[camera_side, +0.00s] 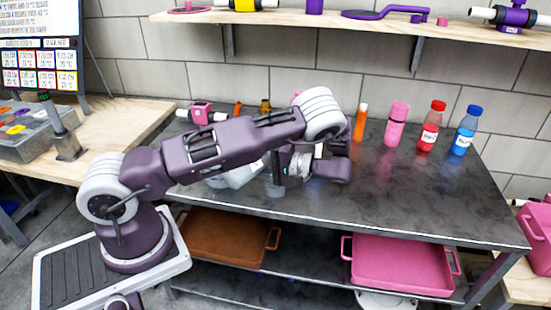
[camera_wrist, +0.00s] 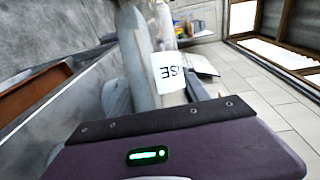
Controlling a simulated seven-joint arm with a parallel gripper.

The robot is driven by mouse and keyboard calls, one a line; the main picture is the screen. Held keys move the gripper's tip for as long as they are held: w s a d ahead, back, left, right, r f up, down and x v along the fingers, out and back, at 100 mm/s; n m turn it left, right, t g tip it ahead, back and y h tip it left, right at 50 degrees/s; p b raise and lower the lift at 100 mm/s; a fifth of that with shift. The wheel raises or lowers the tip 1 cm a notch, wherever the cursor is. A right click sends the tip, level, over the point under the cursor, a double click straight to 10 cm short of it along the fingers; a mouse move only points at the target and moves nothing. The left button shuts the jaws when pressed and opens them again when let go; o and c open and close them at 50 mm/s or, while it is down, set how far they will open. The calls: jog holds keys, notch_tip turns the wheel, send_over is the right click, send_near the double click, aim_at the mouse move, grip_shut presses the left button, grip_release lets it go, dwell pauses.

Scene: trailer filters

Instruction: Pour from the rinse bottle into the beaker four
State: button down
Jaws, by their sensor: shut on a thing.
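My gripper (camera_side: 290,165) is over the dark bench, mostly covered by my own arm in the side view. In the wrist view the rinse bottle (camera_wrist: 170,80), clear with a white label ending in "SE", sits between the fingers of my gripper, which is shut on it. In the side view a pale, tilted shape (camera_side: 242,175) shows left of my gripper; I cannot tell for sure that it is the bottle. A small clear vessel (camera_side: 275,188) stands just below my gripper, partly hidden. I cannot read any number on it, so I cannot tell whether it is beaker four.
An orange tube (camera_side: 360,122), a pink bottle (camera_side: 396,125), a red bottle (camera_side: 430,127) and a blue bottle (camera_side: 465,132) stand at the back right of the bench (camera_side: 420,200). Its front right is clear. A brown tray (camera_side: 225,240) and a pink tray (camera_side: 400,268) sit below.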

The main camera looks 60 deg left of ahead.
jog(key=shift+m, duration=0.3)
dwell(1.3)
jog(key=n+t, duration=0.1)
jog(key=n, duration=0.1)
jog(key=n+t, duration=0.1)
jog(key=n, duration=0.2)
jog(key=n+t+h, duration=0.1)
jog(key=n+t, duration=0.1)
jog(key=n, duration=0.1)
jog(key=shift+w+f, duration=0.25)
jog(key=shift+w, duration=0.15)
jog(key=f+n+t, duration=0.1)
jog(key=f, duration=0.1)
jog(key=s+f+n+t, duration=0.1)
jog(key=f, duration=0.1)
jog(key=f+n+t+p, duration=0.1)
jog(key=f+n, duration=0.1)
jog(key=shift+s+d+y, duration=0.1)
jog(key=shift+s+y, duration=0.25)
jog(key=shift+y, duration=0.05)
jog(key=shift+s+n+t, duration=0.1)
jog(key=shift+n+t, duration=0.3)
jog(key=shift+n, duration=0.2)
jog(key=shift+r, duration=2.45)
